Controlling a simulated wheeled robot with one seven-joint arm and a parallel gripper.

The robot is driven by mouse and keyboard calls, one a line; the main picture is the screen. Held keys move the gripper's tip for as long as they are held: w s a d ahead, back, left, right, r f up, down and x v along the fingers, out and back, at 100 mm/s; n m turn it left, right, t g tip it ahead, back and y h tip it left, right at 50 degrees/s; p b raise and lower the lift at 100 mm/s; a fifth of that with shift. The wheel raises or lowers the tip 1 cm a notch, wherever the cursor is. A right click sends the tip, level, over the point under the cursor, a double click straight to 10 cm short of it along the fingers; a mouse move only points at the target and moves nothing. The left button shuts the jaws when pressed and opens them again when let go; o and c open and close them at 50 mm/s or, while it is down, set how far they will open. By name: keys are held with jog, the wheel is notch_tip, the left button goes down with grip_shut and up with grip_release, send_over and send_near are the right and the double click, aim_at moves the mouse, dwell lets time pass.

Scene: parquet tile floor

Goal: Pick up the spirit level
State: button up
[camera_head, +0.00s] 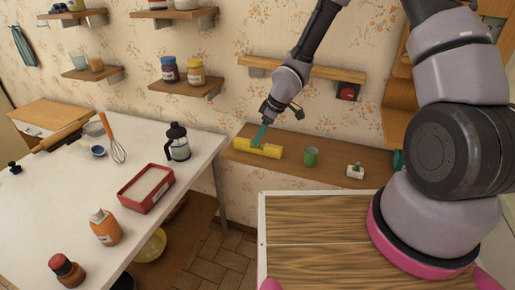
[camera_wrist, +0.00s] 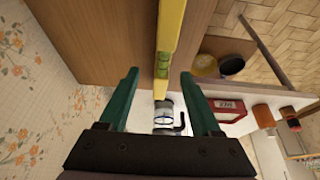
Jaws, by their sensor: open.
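The spirit level (camera_head: 258,148) is a yellow bar lying on the wooden wall shelf, near the shelf's left end. In the wrist view the level (camera_wrist: 170,35) runs down from the top edge, with green vials showing in it. My gripper (camera_head: 260,141) is at the level, over its middle part. In the wrist view its two green fingers (camera_wrist: 158,80) are apart, one to each side of the level's line. The fingers are open, with nothing clamped between them. I cannot tell whether the fingertips touch the level or how far down they reach beside it.
A green cup (camera_head: 311,157) and a small white pot (camera_head: 355,171) stand on the same shelf, right of the level. A higher wall shelf (camera_head: 310,69) is behind my arm. The white table (camera_head: 60,210) on the left holds a French press (camera_head: 177,143) and a red box (camera_head: 146,189).

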aim_at(257, 147)
jog(key=x, duration=0.4)
jog(key=shift+s+d+f, duration=0.15)
jog(key=shift+s+f, duration=0.1)
jog(key=shift+f, duration=0.15)
jog(key=shift+c, duration=0.3)
grip_shut()
jog(key=shift+r, duration=0.15)
